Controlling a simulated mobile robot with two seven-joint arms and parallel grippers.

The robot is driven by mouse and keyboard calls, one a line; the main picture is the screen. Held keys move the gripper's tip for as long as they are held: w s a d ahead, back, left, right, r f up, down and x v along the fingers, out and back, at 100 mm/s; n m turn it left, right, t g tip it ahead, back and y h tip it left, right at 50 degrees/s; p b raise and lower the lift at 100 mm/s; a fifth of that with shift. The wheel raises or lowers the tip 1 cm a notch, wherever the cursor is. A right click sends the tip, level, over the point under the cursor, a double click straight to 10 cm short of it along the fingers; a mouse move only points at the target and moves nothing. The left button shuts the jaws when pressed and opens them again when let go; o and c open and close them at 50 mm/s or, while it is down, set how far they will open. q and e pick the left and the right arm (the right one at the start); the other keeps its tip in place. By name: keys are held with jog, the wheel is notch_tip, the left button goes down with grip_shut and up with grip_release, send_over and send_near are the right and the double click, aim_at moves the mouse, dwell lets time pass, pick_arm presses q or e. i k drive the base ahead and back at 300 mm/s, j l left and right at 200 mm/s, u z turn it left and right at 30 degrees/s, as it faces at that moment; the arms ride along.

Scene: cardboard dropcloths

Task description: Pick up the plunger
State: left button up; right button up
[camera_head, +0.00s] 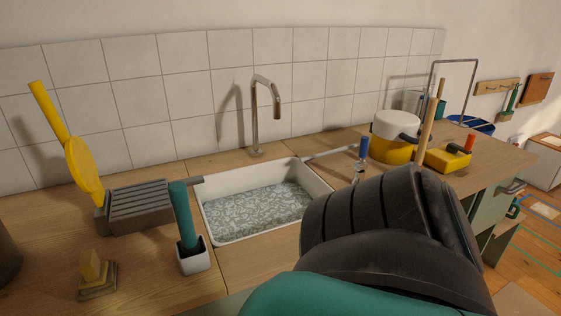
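No whole plunger is plain to see. A wooden stick (430,112) stands slightly tilted on the right part of the counter. Its lower end is hidden behind my dark and teal arm, so I cannot tell whether it is the plunger's handle. A teal handle (182,212) stands in a white square holder (194,260) left of the sink; its lower end is hidden in the holder. My arm fills the lower right, and neither gripper shows.
A white sink (213,232) with a grey faucet (254,118) sits in the wooden counter. A yellow round-headed tool (84,165) leans by a grey slatted rack (140,207). A small yellow block-like item (92,268) stands front left. A yellow-and-white pot (393,140) and yellow box (445,158) stand right.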

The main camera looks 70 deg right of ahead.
aim_at(432, 103)
jog(key=z, duration=2.15)
jog(key=l+u, duration=0.1)
jog(key=u, duration=0.45)
jog(key=l+u, duration=0.35)
jog(key=k+l+u, duration=0.15)
jog(key=l+u, duration=0.2)
jog(key=k+l+u, duration=0.1)
jog(key=l, duration=0.25)
jog(key=k+l+u, duration=0.1)
jog(key=l, duration=0.3)
jog(key=k+l, duration=0.25)
jog(key=k+l+u, duration=0.15)
jog(key=l, duration=0.3)
jog(key=k+l+u, duration=0.1)
jog(key=l, duration=0.25)
jog(key=k, duration=0.05)
